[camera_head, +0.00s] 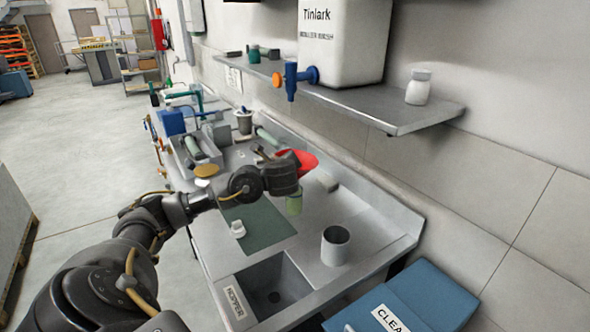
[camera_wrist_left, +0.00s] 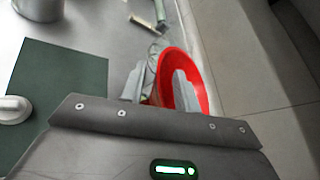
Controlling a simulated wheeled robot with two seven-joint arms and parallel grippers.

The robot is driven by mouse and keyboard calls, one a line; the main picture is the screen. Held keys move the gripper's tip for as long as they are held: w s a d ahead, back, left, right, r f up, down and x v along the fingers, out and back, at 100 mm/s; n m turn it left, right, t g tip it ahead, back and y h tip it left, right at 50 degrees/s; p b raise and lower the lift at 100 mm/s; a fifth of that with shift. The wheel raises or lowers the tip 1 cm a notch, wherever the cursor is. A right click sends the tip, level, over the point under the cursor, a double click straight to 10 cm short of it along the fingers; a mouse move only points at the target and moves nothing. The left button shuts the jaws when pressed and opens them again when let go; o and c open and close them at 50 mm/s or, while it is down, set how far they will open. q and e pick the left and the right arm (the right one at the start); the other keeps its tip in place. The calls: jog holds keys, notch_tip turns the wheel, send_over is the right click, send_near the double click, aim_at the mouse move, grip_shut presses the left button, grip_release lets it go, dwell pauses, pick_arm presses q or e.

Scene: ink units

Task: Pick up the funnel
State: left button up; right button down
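The red funnel (camera_head: 308,161) is at the back of the workbench, beside the end of my left arm in the head view. In the left wrist view its round red rim (camera_wrist_left: 203,88) shows just beyond the gripper. My left gripper (camera_wrist_left: 160,80) has its fingers apart, the right finger over the funnel's mouth and the left one outside the rim. In the head view the left gripper (camera_head: 290,170) hides part of the funnel. Whether the fingers touch the funnel cannot be told. My right gripper is out of view.
A green mat (camera_head: 258,225), a grey cup (camera_head: 335,246) and a hopper opening (camera_head: 272,287) are on the bench. A shelf (camera_head: 400,115) with a white tank (camera_head: 343,45) overhangs the back; a blue bin (camera_head: 430,290) is at right.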

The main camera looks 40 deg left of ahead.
pick_arm(q)
jog(key=shift+w+a, duration=0.1)
jog(key=shift+a, duration=0.05)
grip_shut()
dwell(0.4)
